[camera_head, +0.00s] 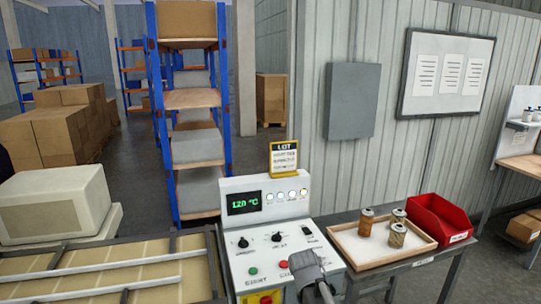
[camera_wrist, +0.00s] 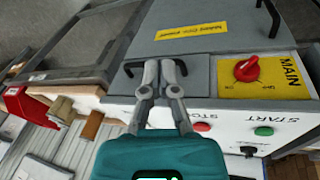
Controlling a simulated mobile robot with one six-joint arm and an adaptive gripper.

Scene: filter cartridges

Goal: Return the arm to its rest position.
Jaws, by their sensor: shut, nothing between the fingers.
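My gripper (camera_wrist: 160,72) is in the middle of the wrist view, its two grey fingers close together and empty. They hover in front of the control machine, over the edge of its grey lid (camera_wrist: 215,25); I cannot tell the exact gap. In the head view a grey part of my arm shows at the bottom, in front of the control panel (camera_head: 262,225), and covers part of it. The panel's display reads 120 °C. Several filter cartridges (camera_head: 366,222) stand in a shallow wooden tray (camera_head: 350,255) right of the panel.
A red bin (camera_head: 437,218) sits beside the tray on the side table. A red main switch (camera_wrist: 246,69) on a yellow plate and a black handle (camera_wrist: 268,18) are near my gripper. A shelf rack (camera_head: 190,98) and boxes (camera_head: 60,130) stand behind; floor between is open.

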